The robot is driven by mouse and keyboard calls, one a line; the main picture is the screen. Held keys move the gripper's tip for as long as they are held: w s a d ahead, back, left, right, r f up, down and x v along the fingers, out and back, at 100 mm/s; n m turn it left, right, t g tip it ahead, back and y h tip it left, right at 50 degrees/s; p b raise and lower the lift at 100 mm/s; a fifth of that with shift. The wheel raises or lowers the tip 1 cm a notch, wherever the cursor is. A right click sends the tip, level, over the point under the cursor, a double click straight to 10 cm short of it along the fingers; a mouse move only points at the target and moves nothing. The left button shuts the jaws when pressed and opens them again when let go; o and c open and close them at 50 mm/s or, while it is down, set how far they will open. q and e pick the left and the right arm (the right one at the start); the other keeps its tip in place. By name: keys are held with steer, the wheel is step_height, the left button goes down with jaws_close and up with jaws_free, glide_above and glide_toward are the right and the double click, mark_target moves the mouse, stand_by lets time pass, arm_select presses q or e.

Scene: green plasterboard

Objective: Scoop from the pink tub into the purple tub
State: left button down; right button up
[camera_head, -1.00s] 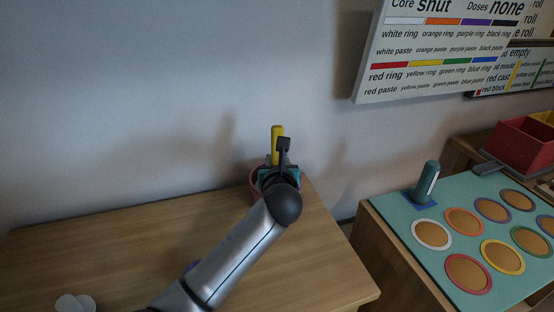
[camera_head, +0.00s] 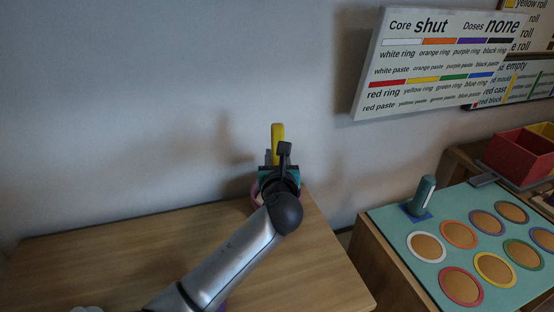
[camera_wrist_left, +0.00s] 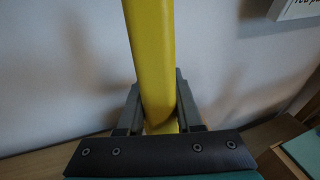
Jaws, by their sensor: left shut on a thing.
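My left gripper (camera_head: 272,160) is shut on the yellow handle (camera_head: 278,136) of what appears to be the scoop. The handle stands nearly upright, and it also fills the middle of the left wrist view (camera_wrist_left: 152,60) between the fingers. The scoop's lower end is hidden. The pink tub (camera_head: 257,197) is at the table's back right, mostly hidden behind my gripper and wrist; its contents do not show. A small purple patch (camera_head: 222,306), perhaps the purple tub, shows beside my left forearm near the bottom edge. My right gripper is out of view.
The wooden table (camera_head: 90,260) is mostly clear at left. White round pieces (camera_head: 86,309) show at its front left. A wall stands close behind. On the right, a green board (camera_head: 390,222) holds ringed discs and a teal cylinder (camera_head: 424,195). A red bin (camera_head: 520,152) is beyond it.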

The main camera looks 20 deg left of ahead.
arm_select(q)
steer(key=shift+r+t+p, duration=0.3)
steer(key=shift+r+p, duration=0.35)
steer(key=shift+r, duration=0.7)
steer(key=shift+r+t+p, duration=0.4)
steer(key=shift+r+p, duration=0.4)
steer(key=shift+r, duration=0.9)
